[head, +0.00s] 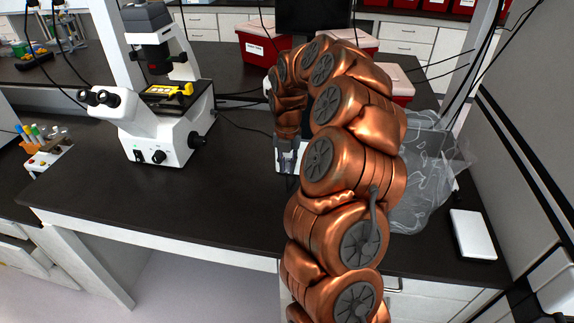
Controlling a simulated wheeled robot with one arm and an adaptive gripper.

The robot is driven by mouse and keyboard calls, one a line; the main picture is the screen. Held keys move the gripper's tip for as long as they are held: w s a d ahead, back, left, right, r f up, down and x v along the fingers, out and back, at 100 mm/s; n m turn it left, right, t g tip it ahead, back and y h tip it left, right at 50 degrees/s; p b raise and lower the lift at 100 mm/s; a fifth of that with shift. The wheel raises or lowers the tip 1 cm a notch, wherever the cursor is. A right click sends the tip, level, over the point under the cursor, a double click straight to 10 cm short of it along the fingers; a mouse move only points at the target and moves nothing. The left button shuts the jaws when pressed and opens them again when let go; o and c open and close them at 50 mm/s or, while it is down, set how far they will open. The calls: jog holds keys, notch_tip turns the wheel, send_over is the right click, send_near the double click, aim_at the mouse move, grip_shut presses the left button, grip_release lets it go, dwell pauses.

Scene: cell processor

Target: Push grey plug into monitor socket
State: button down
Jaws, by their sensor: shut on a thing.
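My gripper (286,158) is small and grey in the head view, pointing down at the end of my copper arm, over the dark bench. It is shut on the grey plug, but the plug is too small and too covered to make out clearly. A white device (284,169) shows just behind and below the fingertips, mostly hidden by my arm. Whether the plug touches it cannot be told. A dark monitor (312,14) shows at the top, behind my arm. No monitor socket can be made out.
A white microscope (150,125) stands left on the bench (220,195). Red boxes (262,42) stand behind. A clear plastic bag (425,175) and a white flat box (472,234) lie right of my arm. The bench between microscope and gripper is mostly clear.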

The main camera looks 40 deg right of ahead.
jog(key=shift+w+d, duration=0.1)
jog(key=shift+d, duration=0.05)
jog(key=shift+s+a, duration=0.2)
dwell(0.6)
jog(key=c, duration=1.7)
grip_release()
grip_shut()
jog(key=shift+w+d, duration=0.2)
jog(key=shift+d, duration=0.05)
jog(key=shift+s+r+p, duration=0.1)
jog(key=shift+r+p, duration=0.05)
jog(key=shift+p, duration=0.2)
